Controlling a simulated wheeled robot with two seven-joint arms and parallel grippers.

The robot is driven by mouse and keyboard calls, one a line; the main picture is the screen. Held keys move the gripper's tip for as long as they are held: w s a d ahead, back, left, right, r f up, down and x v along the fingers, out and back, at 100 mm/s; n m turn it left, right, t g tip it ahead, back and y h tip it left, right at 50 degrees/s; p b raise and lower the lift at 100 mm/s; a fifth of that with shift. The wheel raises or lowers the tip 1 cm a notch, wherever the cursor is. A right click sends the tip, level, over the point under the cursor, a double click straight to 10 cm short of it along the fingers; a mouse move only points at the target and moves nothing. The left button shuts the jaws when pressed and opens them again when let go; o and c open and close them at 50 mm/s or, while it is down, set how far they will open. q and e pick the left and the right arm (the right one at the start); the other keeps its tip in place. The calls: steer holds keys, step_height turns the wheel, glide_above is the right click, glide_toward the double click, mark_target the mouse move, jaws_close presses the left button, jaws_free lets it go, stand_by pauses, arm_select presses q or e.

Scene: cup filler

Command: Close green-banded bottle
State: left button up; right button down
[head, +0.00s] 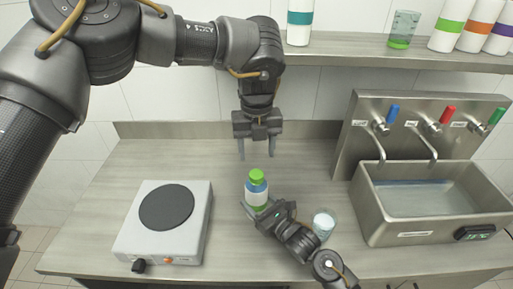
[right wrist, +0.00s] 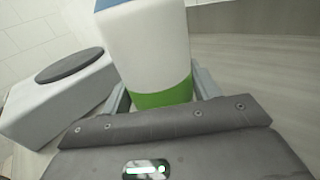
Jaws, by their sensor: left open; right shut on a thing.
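The green-banded bottle (head: 256,194) stands upright on the counter, with a white body and a blue part above it. A green cap (head: 257,174) sits on its top; I cannot tell how tightly. My right gripper (head: 259,209) is shut on the lower body. In the right wrist view the bottle (right wrist: 152,50) rises from between the jaws, its green band (right wrist: 162,98) close to them; its top is out of frame. My left gripper (head: 256,156) is open and empty, pointing down, just above or behind the cap and apart from it.
A glass (head: 323,224) with pale contents stands right of my right gripper. A hot plate (head: 140,240) is at left, also in the wrist view (right wrist: 60,90). A sink (head: 370,215) with several taps is at right. A shelf (head: 340,48) holds banded bottles and a green glass (head: 403,30).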

mark_target(256, 173)
arm_select(q)
steer(key=shift+n, duration=1.4)
steer(key=shift+f, duration=0.1)
steer(key=shift+f, duration=3.95)
steer(key=c, duration=1)
steer(key=shift+m, duration=1)
steer(key=shift+c, duration=0.2)
steer(key=o, duration=1.2)
steer(key=shift+c, duration=0.2)
